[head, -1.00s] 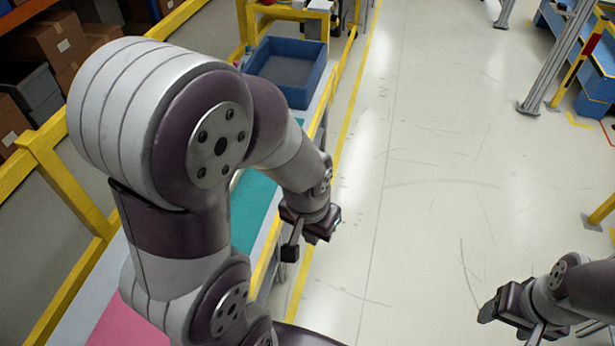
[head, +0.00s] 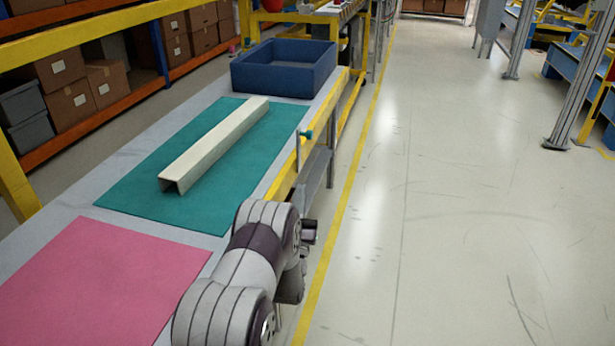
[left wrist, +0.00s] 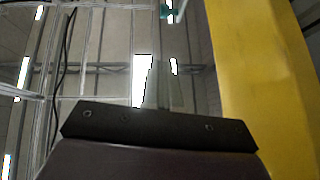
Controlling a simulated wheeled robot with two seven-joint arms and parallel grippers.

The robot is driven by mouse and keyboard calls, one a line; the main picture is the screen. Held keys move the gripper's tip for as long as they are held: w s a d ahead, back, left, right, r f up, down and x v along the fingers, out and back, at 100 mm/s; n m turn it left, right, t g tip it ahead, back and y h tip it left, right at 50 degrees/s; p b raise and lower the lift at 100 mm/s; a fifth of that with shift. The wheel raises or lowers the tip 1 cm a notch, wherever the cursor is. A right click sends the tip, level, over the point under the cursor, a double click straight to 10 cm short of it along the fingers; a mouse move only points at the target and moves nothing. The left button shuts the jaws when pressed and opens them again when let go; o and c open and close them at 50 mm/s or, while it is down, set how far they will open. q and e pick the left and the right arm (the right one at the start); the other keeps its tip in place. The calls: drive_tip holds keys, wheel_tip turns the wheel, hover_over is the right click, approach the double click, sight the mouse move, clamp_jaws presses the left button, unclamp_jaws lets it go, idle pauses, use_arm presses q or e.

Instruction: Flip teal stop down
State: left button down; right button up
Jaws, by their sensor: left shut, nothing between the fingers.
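The teal stop (head: 306,134) is a small piece at the yellow rail on the aisle side of the bench. It sticks out over the edge, level with the far part of the teal mat. It also shows at the top of the left wrist view (left wrist: 169,13), beyond my fingers and left of the yellow rail. My left gripper (head: 309,230) is below the bench edge, nearer than the stop and apart from it, partly hidden by my arm. In the left wrist view its fingers (left wrist: 162,85) point up and are shut on nothing. My right gripper is out of view.
A cream channel bar (head: 215,145) lies on the teal mat (head: 135,190), with a pink mat (head: 95,285) nearer. A blue bin (head: 285,80) stands at the bench's far end. The yellow rail (left wrist: 265,80) is close beside my left gripper. The aisle floor is clear.

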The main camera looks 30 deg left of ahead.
use_arm(q)
drive_tip(key=shift+r, duration=0.2)
drive_tip(key=w+f+b+x, duration=0.1)
drive_tip(key=f+b+x, duration=0.1)
drive_tip(key=x, duration=1)
drive_tip(key=shift+w+a+b, duration=0.45)
drive_tip(key=shift+w+b, duration=0.15)
drive_tip(key=shift+b, duration=0.2)
drive_tip(key=shift+r, duration=0.15)
